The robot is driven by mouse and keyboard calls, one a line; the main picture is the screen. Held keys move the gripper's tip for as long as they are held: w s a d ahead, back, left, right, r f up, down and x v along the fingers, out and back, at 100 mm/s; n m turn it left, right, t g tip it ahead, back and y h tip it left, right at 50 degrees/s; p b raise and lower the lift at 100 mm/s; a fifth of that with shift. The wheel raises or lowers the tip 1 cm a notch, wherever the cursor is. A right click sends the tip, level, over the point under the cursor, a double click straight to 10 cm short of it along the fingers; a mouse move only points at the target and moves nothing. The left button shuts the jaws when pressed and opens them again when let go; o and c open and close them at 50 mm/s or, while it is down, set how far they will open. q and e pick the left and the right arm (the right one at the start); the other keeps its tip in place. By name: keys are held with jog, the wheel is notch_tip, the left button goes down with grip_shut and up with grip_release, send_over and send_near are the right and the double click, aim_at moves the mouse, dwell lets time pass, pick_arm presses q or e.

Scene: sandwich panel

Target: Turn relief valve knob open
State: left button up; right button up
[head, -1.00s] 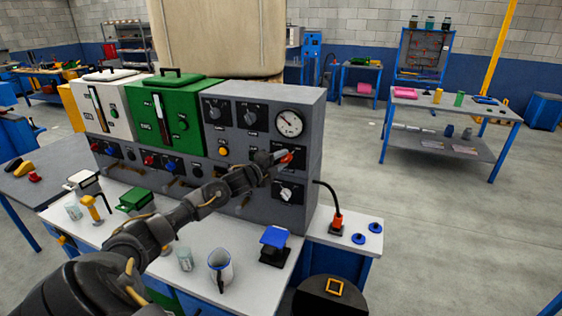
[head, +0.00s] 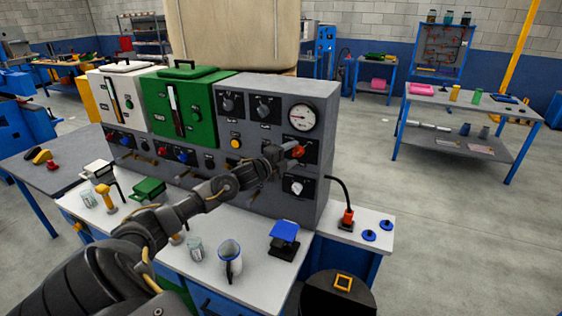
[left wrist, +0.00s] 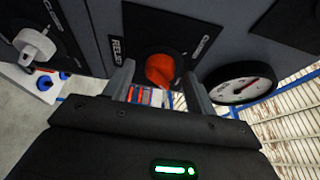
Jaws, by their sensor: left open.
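The relief valve knob (left wrist: 160,70) is orange-red and sits on a black plate marked RELIEF on the grey panel. In the head view the knob (head: 299,151) shows just past the end of my left arm, below the gauge. My left gripper (left wrist: 159,76) is open, with one finger on each side of the knob. A gap shows between the knob and each finger, so I cannot see contact. In the head view my left gripper (head: 285,153) is small and partly hides the knob's plate. My right gripper is not in view.
A round gauge (head: 302,117) is above the knob, and a white knob (head: 296,186) is below it. The gauge (left wrist: 240,84) is close to the right finger in the wrist view. A pitcher (head: 230,259) and a blue-topped stand (head: 284,233) are on the bench below.

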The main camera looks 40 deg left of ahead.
pick_arm(q)
jog(key=s+b, duration=0.3)
jog(key=s, duration=0.6)
jog(key=shift+s+a, duration=0.25)
jog(key=shift+s, duration=0.1)
